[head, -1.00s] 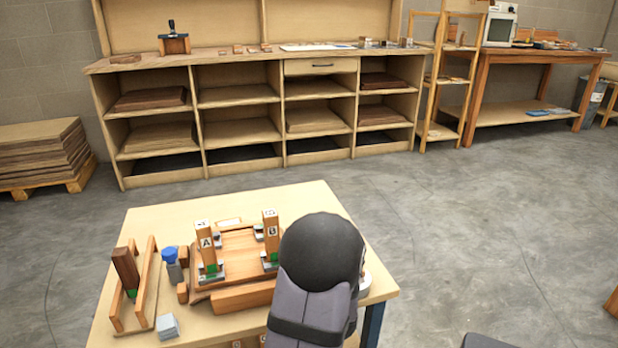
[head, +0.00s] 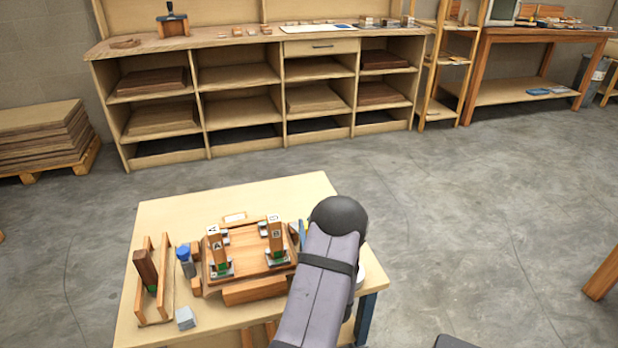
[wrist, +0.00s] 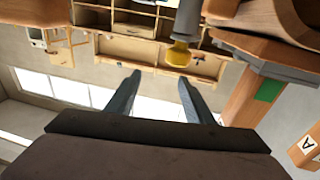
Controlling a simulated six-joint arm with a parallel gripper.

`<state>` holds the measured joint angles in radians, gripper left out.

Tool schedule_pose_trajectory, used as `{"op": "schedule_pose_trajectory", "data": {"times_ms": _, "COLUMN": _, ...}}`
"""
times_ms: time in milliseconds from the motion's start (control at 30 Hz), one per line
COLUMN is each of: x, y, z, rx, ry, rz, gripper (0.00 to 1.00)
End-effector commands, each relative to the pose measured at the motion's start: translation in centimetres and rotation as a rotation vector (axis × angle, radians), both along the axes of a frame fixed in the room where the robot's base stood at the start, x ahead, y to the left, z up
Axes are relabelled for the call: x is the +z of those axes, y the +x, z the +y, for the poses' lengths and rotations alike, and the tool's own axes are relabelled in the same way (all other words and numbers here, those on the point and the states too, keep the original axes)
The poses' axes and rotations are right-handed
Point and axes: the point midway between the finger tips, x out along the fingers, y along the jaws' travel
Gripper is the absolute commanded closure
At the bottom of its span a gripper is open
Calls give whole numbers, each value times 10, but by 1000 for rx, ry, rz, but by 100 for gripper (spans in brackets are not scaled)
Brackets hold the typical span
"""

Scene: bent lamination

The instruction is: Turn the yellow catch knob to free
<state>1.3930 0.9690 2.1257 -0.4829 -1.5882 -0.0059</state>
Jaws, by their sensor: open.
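The yellow catch knob (wrist: 178,54) shows in the wrist view on the end of a grey cylindrical stem. My gripper (wrist: 159,77) is open, with its two fingers apart and nothing between them. The knob appears just beyond the right fingertip in the picture; I cannot tell whether they touch. In the head view my arm hides most of the gripper and I cannot make out the knob surely. A wooden fixture (head: 250,262) on the table carries upright block A (head: 217,245) and upright block B (head: 276,235).
A wooden post with a green patch (wrist: 268,88) stands close on the right in the wrist view. Left of the fixture are a blue-capped bottle (head: 185,258), a wooden rack (head: 166,290) and a grey block (head: 185,318). The table's back left (head: 165,215) is clear.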

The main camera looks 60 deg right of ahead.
Motion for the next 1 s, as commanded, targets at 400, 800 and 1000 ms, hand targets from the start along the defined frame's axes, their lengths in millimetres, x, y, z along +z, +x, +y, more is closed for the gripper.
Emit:
{"op": "schedule_pose_trajectory", "data": {"times_ms": 400, "x": -2, "y": -3, "z": 12, "rx": -11, "ry": 0, "rz": 1, "gripper": 52}}
{"op": "schedule_pose_trajectory", "data": {"times_ms": 800, "x": -27, "y": 9, "z": 29, "rx": -12, "ry": 57, "rz": 14, "gripper": 52}}
{"op": "schedule_pose_trajectory", "data": {"times_ms": 1000, "x": -28, "y": 30, "z": 0, "rx": -12, "ry": 60, "rz": 14, "gripper": 52}}
